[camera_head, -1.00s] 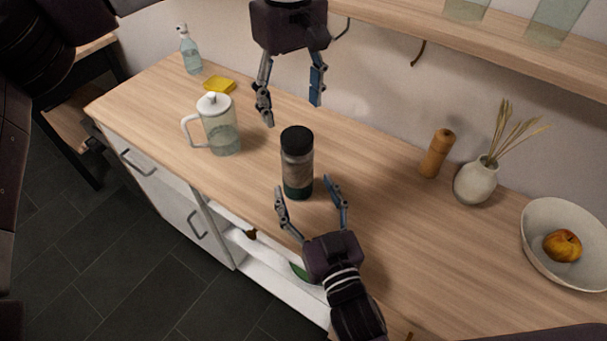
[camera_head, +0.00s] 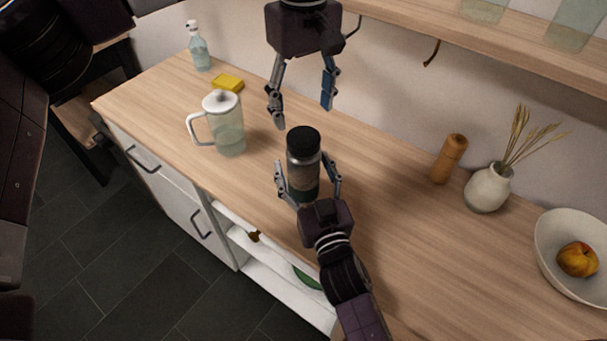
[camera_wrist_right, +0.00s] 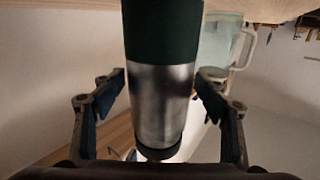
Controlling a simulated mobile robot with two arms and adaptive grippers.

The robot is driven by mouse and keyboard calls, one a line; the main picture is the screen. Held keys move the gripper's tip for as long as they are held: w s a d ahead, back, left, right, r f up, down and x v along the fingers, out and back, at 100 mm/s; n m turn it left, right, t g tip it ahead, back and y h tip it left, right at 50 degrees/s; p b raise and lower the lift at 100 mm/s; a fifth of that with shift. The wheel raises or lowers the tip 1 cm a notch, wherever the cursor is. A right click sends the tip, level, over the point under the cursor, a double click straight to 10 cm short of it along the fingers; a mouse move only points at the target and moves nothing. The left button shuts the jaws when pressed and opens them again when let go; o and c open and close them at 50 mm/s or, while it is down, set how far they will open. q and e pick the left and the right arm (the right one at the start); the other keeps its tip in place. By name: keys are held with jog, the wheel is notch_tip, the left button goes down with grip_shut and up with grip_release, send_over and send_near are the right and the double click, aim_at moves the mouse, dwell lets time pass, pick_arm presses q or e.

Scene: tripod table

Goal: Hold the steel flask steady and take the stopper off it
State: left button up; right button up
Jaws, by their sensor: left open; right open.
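The steel flask (camera_head: 304,170) stands upright on the wooden counter. It has a black stopper (camera_head: 303,140) on top, a steel middle and a dark green base. My right gripper (camera_head: 304,166) is open, with one finger on each side of the flask's body. In the right wrist view the flask (camera_wrist_right: 161,100) appears upside down between the fingers, with gaps on both sides. My left gripper (camera_head: 301,112) is open and empty, pointing down above and behind the flask, apart from the stopper.
A glass jug (camera_head: 228,130) with a white lid stands left of the flask. A yellow sponge (camera_head: 228,83) and a spray bottle (camera_head: 200,53) are farther back. A wooden mill (camera_head: 449,160), a vase (camera_head: 488,188) and a bowl (camera_head: 553,250) with an apple stand right. Counter between flask and mill is clear.

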aim_at(304, 137)
grip_shut()
pick_arm(q)
jog(key=m, duration=1.3)
jog(key=shift+f+m, duration=0.3)
jog(key=shift+f, duration=3.7)
